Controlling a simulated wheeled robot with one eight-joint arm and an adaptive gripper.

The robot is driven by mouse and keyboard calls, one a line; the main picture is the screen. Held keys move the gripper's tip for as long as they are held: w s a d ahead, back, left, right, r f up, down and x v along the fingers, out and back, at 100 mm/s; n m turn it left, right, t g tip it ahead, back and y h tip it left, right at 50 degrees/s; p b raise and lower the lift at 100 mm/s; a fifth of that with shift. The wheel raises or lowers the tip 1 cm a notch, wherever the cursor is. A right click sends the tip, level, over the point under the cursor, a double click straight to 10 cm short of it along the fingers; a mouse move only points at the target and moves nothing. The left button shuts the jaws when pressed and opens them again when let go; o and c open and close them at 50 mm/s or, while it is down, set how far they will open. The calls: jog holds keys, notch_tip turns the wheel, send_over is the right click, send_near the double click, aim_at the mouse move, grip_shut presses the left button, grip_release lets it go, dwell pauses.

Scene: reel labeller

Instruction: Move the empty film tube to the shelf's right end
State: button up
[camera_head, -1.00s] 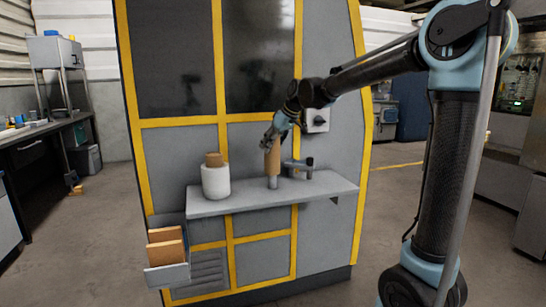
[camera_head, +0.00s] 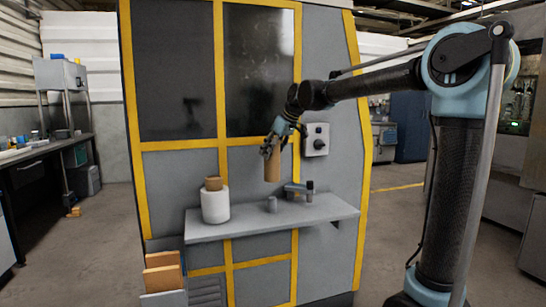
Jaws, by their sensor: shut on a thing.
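The empty film tube (camera_head: 272,168) is a brown cardboard cylinder, held upright in my gripper (camera_head: 272,147). My gripper is shut on its upper part. The tube hangs above a short grey peg (camera_head: 271,204) on the shelf, with a small gap between them. The grey shelf (camera_head: 240,227) runs along the front of the machine. Its right end (camera_head: 338,210) is bare.
A white film roll (camera_head: 215,206) with a brown core stands on the shelf's left part. A dark grey fitting (camera_head: 298,191) stands right of the peg. A switch box (camera_head: 316,140) is on the panel above. A bin with brown boards (camera_head: 163,277) hangs lower left.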

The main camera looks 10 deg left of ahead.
jog(key=shift+r, duration=1.7)
